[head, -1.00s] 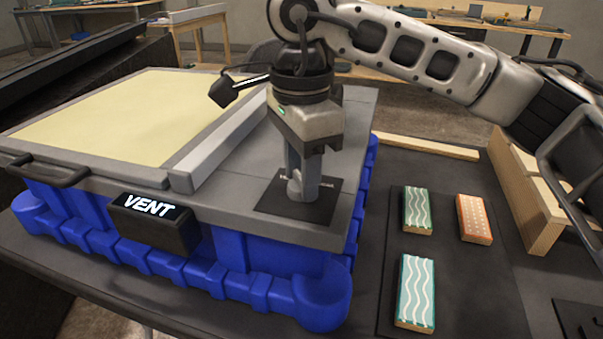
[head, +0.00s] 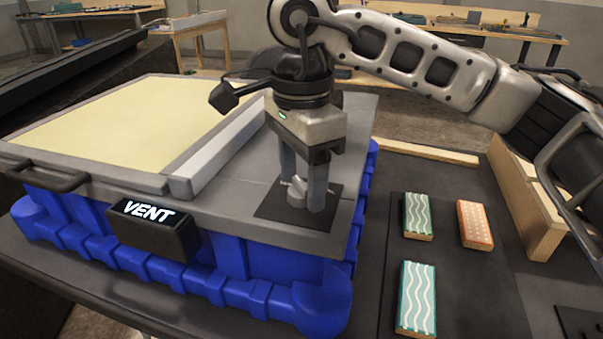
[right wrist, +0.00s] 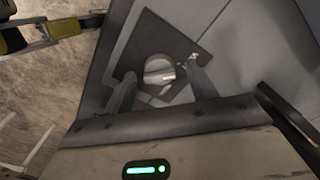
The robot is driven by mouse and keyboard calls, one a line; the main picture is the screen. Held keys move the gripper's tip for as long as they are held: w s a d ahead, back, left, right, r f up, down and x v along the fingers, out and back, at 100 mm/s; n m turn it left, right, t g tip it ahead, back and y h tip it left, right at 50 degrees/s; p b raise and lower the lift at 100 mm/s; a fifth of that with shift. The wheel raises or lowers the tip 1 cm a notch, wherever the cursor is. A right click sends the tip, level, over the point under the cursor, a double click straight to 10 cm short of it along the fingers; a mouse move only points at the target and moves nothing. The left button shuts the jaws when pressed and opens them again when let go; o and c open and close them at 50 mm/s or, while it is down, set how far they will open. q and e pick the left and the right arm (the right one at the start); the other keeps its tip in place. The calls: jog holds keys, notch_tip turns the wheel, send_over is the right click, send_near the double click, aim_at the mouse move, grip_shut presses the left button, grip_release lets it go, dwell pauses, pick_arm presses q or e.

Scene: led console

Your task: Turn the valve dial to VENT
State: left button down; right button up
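The valve dial (head: 297,191) is a small round light-grey knob on a dark square plate (head: 272,206) at the console's right side. It also shows in the right wrist view (right wrist: 158,70), where a pale bar crosses its face. A black display box on the console's front reads VENT (head: 149,212). My right gripper (head: 303,205) points down over the plate with its fingers apart, one on each side of the dial. In the right wrist view (right wrist: 160,88) there are gaps between fingers and dial. The dial is partly hidden by a finger in the head view.
The grey console top (head: 225,208) has a pale yellow panel and a raised light bar, on a blue base (head: 265,300). To the right, green and orange patterned blocks (head: 417,215) lie on a dark mat (head: 465,290), beside a wooden rack (head: 525,200).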

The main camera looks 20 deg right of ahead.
aim_at(302, 183)
jog(key=shift+r, duration=0.1)
pick_arm(q)
jog(key=r+p, duration=0.1)
jog(key=p, duration=0.2)
jog(key=shift+a+r, duration=0.1)
jog(key=shift+r, duration=0.05)
pick_arm(e)
notch_tip(302, 183, up, 16)
pick_arm(q)
jog(key=shift+r, duration=0.1)
dwell(0.3)
